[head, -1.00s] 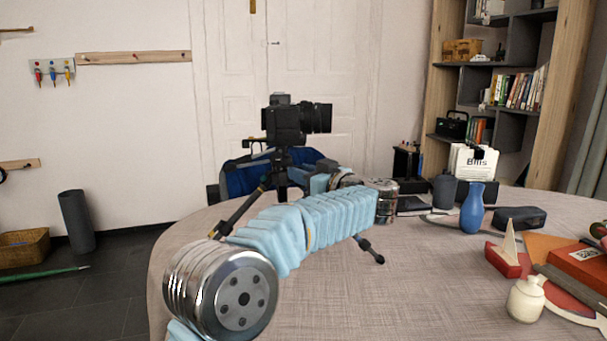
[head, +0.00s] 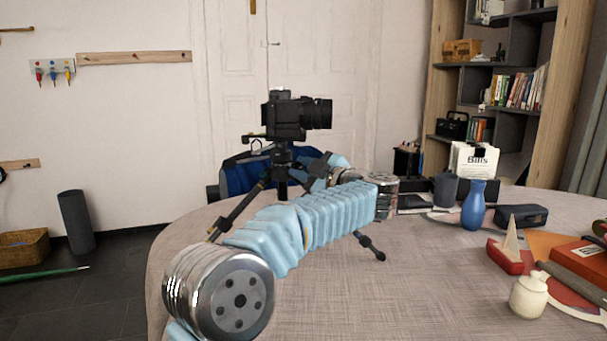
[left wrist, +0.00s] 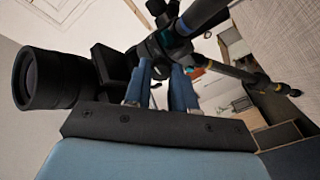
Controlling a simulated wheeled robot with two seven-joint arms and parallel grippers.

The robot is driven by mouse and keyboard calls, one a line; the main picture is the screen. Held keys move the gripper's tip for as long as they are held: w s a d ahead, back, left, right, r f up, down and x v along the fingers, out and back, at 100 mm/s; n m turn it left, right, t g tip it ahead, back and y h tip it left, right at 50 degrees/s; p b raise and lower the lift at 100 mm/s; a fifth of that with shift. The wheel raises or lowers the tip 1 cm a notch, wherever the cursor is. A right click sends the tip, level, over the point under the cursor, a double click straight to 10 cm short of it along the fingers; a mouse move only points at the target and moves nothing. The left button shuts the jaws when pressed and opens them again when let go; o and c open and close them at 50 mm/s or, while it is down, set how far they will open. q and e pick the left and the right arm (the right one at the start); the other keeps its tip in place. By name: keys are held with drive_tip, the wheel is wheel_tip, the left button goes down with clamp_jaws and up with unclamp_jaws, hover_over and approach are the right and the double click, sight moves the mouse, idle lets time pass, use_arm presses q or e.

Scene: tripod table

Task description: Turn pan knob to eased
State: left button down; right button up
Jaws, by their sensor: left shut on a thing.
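A black camera (head: 297,117) sits on the head of a black tripod (head: 283,158) standing on the table. The camera's lens (left wrist: 43,78) fills the left of the left wrist view. My left arm reaches across the table to the tripod. My left gripper (left wrist: 160,78) has its two blue fingers at the tripod head, just under the camera, shut on a small dark part there, apparently the pan knob. The fingers mostly hide the knob, so its angle cannot be read. My right gripper is not in view.
The round table (head: 420,290) holds a blue vase (head: 473,206), a white jar (head: 528,296), a small red boat (head: 507,255) and a dark case (head: 521,216) on the right. A blue chair (head: 240,178) stands behind the tripod. The table's front middle is clear.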

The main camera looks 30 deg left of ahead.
use_arm(q)
drive_tip(key=shift+n+b, duration=1.8)
drive_tip(key=shift+n, duration=1.9)
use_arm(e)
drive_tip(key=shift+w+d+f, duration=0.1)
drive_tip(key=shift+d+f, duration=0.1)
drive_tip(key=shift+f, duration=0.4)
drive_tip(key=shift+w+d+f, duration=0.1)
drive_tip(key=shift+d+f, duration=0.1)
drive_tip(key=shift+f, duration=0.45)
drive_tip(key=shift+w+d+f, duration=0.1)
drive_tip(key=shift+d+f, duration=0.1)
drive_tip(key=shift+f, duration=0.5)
use_arm(q)
drive_tip(key=c, duration=0.9)
unclamp_jaws()
drive_tip(key=b+v, duration=0.1)
drive_tip(key=v, duration=1.3)
drive_tip(key=shift+a, duration=0.1)
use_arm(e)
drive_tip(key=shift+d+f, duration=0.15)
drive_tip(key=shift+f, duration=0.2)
